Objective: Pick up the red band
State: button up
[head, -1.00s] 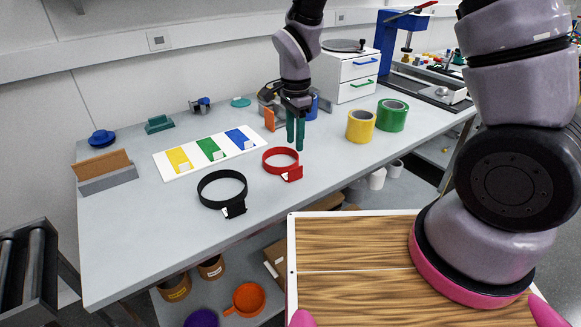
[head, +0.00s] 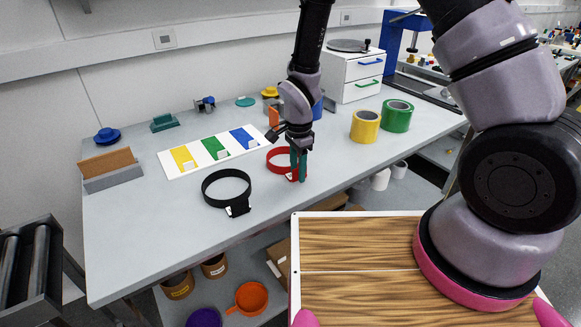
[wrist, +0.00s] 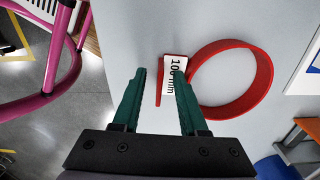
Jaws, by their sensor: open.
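My gripper (head: 298,166) is open, with green fingers pointing down at the tab side of the band. In the wrist view my gripper (wrist: 157,90) has its fingers on either side of the tab. I cannot tell whether they touch it. The fingers hide part of the band in the head view.
A black band (head: 227,187) stands left of the red one. A white board (head: 176,172) with yellow, green and blue patches lies behind. Yellow (head: 365,127) and green (head: 397,116) rolls stand to the right. The table's front edge is close to my gripper.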

grip_shut()
jog(key=shift+r, duration=0.1)
